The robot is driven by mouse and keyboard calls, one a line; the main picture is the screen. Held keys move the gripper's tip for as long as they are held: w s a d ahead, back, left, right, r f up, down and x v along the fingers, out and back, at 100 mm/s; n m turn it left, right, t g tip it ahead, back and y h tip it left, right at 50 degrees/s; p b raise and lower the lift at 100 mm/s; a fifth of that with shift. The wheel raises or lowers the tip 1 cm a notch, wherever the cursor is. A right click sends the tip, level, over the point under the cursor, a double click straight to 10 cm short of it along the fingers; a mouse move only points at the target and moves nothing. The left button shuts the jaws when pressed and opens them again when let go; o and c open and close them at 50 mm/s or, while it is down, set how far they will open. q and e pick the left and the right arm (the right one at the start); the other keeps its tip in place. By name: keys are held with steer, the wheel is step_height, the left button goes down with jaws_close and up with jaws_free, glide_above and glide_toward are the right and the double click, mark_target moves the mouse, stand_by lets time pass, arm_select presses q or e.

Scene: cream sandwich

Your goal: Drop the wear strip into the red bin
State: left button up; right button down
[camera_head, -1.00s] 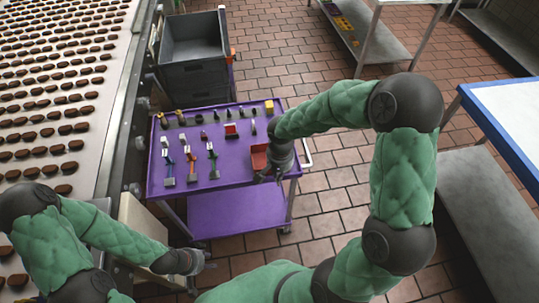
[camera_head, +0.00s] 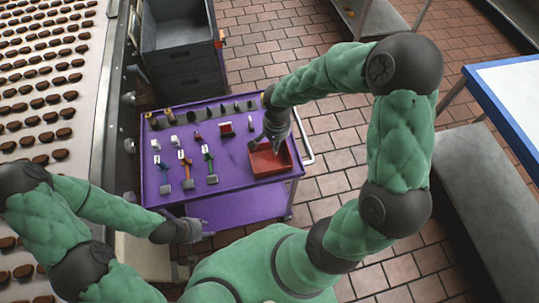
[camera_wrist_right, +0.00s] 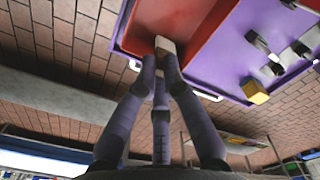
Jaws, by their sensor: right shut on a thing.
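The red bin (camera_head: 275,163) is a shallow open tray at the right end of the purple cart top. It fills the upper middle of the right wrist view (camera_wrist_right: 205,25). My right gripper (camera_head: 279,146) is over the bin. In the right wrist view its fingers are shut on a small pale block-like piece (camera_wrist_right: 165,45), seemingly the wear strip, with the red bin behind it. I cannot tell whether the piece touches the bin. My left gripper (camera_head: 203,231) is by the cart's near edge, away from the bin, and its opening is unclear.
The purple cart (camera_head: 232,180) bears several small tools and parts left of the bin. A yellow block (camera_wrist_right: 255,92) is near its edge. A conveyor with chocolate pieces (camera_head: 45,100) runs along the left. Grey crates (camera_head: 180,60) stand behind, and a blue-edged table (camera_head: 510,100) is at right.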

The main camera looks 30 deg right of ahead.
mark_target(276, 154)
steer(key=shift+s+f, duration=0.2)
steer(key=shift+f, duration=0.2)
steer(key=f+b, duration=0.2)
steer(key=f, duration=0.1)
steer(key=shift+w, duration=0.2)
steer(key=shift+f+b, duration=0.5)
steer(key=shift+f, duration=0.4)
steer(key=c, duration=1.3)
jaws_free()
steer(key=shift+r, duration=0.2)
step_height(276, 154, up, 12)
steer(key=shift+f, duration=0.15)
